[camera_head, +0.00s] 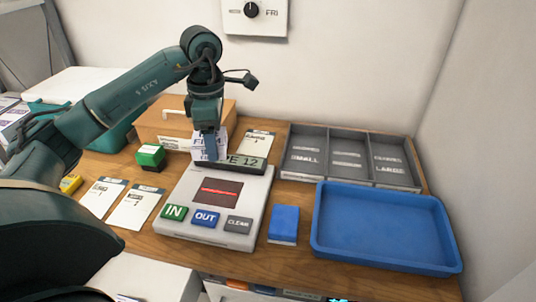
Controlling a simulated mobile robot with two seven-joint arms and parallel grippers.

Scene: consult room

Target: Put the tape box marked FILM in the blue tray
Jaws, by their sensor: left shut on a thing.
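My left gripper (211,150) is shut on a white tape box (222,146) with dark lettering. A finger covers part of the lettering; the letters that show fit FILM. The box is behind the display of the counter device, and I cannot tell how far it is above the table. The blue tray (450,240) lies at the front right of the table and looks empty. My right gripper is not in view.
A small blue box (284,225) lies left of the tray. A grey sorter (350,133) with SMALL and LARGE labels stands behind the tray. Cards (133,205) lie at left.

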